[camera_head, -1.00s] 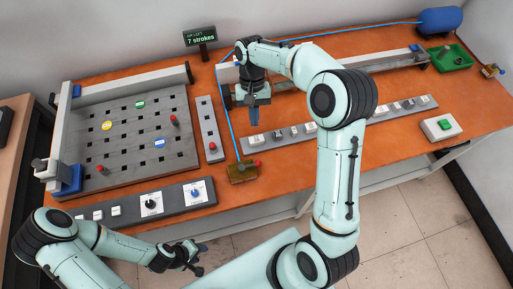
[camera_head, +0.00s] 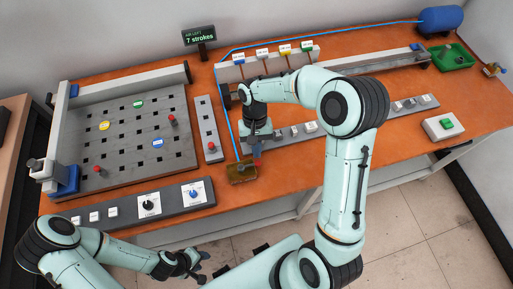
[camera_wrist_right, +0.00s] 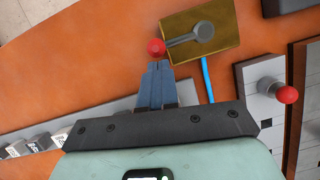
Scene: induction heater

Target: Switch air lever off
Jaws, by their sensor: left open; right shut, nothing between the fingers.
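The air lever is a brass block (camera_head: 241,173) on the orange table, joined to a blue air line. In the right wrist view the brass block (camera_wrist_right: 222,32) carries a grey lever arm (camera_wrist_right: 185,40) ending in a red ball knob (camera_wrist_right: 156,47). My right gripper (camera_head: 257,158) is shut and empty over the block's right side. Its fingertips (camera_wrist_right: 158,66) are right at the red knob in the wrist view; I cannot tell whether they touch it. My left gripper (camera_head: 193,270) is open, low in front of the table, away from the lever.
A grey slotted plate (camera_head: 130,130) with pegs and coloured discs lies left. A narrow grey strip with a red-knobbed peg (camera_head: 210,146) stands left of the lever. A knob panel (camera_head: 150,204) lies along the front edge. A green button box (camera_head: 445,128) is at right.

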